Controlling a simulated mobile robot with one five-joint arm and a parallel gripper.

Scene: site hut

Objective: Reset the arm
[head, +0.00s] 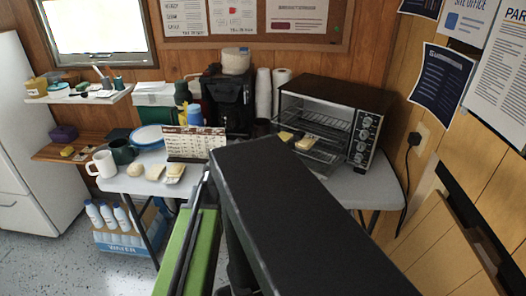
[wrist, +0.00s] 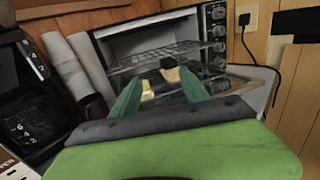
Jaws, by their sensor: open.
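My gripper (wrist: 160,78) shows in the wrist view as two green fingers, spread apart with nothing held between them. It points toward the toaster oven (wrist: 150,42), whose front stands open with a wire rack showing. A yellow piece (wrist: 147,92) shows beside the left finger, and a pale piece with a dark part (wrist: 169,72) shows near the right fingertip. I cannot tell whether the fingers touch either. In the head view my black and green arm links reach over the table front and hide my gripper. The toaster oven (head: 335,105) stands at the right of the table there.
On the table (head: 135,183) stand a coffee maker (head: 232,104), paper cup stacks (head: 264,92), a desk calendar (head: 195,143), a white mug (head: 104,163) and wrapped food (head: 154,171). A bottle pack (head: 118,240) sits on the floor. A fridge (head: 30,130) stands left.

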